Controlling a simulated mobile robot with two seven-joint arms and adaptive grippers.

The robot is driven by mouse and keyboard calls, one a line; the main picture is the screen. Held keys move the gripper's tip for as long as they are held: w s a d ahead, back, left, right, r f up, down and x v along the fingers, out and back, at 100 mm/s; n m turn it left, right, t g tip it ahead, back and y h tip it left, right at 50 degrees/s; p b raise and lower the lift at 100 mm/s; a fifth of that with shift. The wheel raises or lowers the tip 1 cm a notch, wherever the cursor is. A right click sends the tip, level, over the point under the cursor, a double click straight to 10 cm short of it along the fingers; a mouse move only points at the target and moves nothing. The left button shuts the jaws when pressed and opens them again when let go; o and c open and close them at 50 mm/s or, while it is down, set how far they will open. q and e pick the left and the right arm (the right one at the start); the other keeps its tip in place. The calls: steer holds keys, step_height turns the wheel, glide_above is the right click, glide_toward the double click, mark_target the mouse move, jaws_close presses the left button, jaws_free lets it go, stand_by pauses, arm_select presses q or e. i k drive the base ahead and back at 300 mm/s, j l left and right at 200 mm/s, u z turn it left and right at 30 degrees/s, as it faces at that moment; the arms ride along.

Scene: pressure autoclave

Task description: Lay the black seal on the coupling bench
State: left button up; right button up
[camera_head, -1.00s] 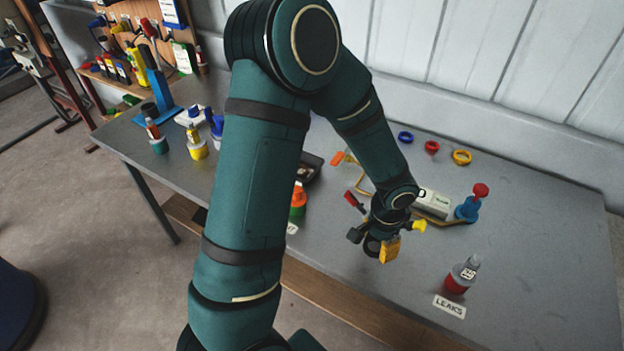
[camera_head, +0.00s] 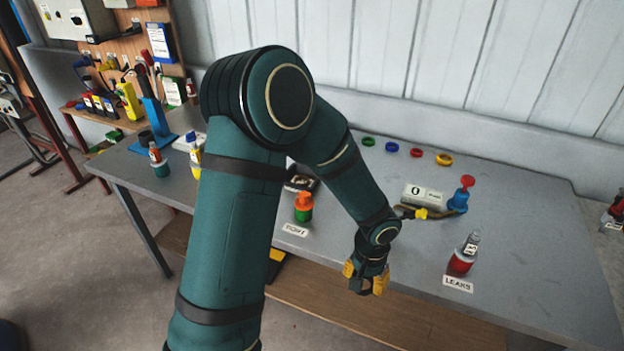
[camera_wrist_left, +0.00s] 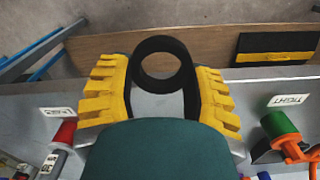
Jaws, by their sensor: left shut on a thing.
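The black seal (camera_wrist_left: 158,44) is a thick black ring. In the left wrist view it sits between the yellow fingers of my left gripper (camera_wrist_left: 160,85), which is shut on it. In the head view my left gripper (camera_head: 364,280) hangs at the front edge of the grey coupling bench (camera_head: 520,262), left of the LEAKS label (camera_head: 458,284). The seal is hard to make out there, dark against the gripper. My right gripper is not in view.
Several coloured rings lie along the back, including a yellow one (camera_head: 444,160). A blue fitting with a red knob (camera_head: 459,200) stands behind. A wooden shelf (camera_head: 340,298) runs below.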

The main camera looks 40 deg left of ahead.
mark_target(528, 278)
steer(key=k+z, duration=0.15)
steer(key=z, duration=0.25)
steer(key=k+z, duration=0.1)
steer(key=z, duration=0.35)
steer(key=i+j+z, duration=0.15)
steer(key=i, duration=0.25)
steer(key=i+z, duration=0.2)
steer(key=i, duration=0.15)
steer(key=i+j, duration=0.25)
steer(key=i, duration=0.25)
